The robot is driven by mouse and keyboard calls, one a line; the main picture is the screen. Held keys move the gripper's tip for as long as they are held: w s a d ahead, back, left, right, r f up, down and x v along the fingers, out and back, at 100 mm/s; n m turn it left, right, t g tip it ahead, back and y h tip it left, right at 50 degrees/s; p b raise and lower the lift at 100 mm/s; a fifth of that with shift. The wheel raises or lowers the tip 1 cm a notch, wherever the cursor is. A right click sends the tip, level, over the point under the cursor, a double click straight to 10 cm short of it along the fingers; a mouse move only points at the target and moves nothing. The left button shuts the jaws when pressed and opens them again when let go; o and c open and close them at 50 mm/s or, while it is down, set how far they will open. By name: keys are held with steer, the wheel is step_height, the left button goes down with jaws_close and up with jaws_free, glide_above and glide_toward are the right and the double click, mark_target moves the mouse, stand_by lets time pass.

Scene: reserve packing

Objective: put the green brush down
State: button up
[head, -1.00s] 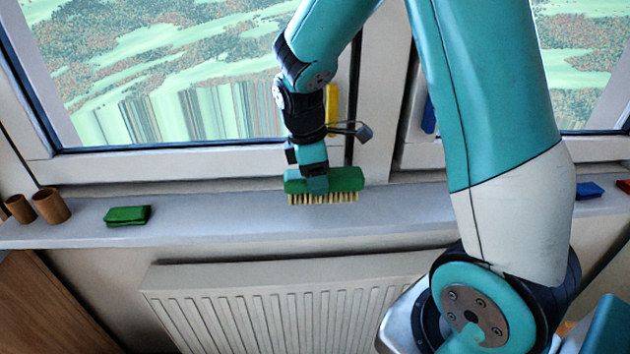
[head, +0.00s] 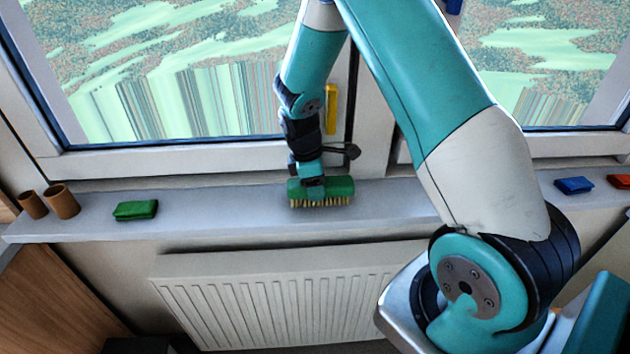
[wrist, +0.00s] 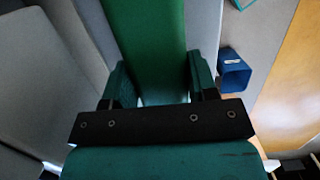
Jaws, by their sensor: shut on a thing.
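The green brush (head: 338,187) with pale bristles is over the grey windowsill (head: 230,210), bristles facing down. My gripper (head: 313,184) points down and is shut on the middle of the brush's green back. The bristle tips are at or very close to the sill surface; I cannot tell whether they touch. In the wrist view the brush's green back (wrist: 150,35) runs up the picture between the two fingers of my gripper (wrist: 160,82), and the bristles are hidden.
A green folded cloth (head: 135,210) and two brown cups (head: 62,202) are on the sill to the left. The sill beside the brush is clear. A radiator (head: 270,300) is below.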

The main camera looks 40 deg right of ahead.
steer(key=shift+f, duration=0.1)
steer(key=o, duration=1.2)
steer(key=shift+w+a+r, duration=0.1)
steer(key=shift+r, duration=0.3)
step_height(320, 180, up, 10)
steer(key=w+a+r+b, duration=0.1)
steer(key=a+b, duration=0.1)
steer(key=b, duration=0.1)
steer(key=s+a+r+m+t+y, duration=0.1)
steer(key=s+a+r+y, duration=0.15)
steer(key=s+a, duration=0.4)
steer(key=s+a+r+m+y, duration=0.1)
steer(key=s+a+r, duration=0.3)
steer(key=s+a, duration=0.3)
steer(key=shift+s+a+f+m+y+b, duration=0.35)
steer(key=shift+s+a+b, duration=0.25)
steer(key=shift+s+a, duration=0.85)
steer(key=shift+s+a+f+m+y+b, duration=0.35)
steer(key=shift+s+a+b, duration=0.45)
steer(key=shift+s, duration=1.1)
steer(key=shift+s+a+f+m+y+b, duration=0.2)
steer(key=shift+s+a+m+y+b, duration=0.25)
steer(key=shift+s+a, duration=1.05)
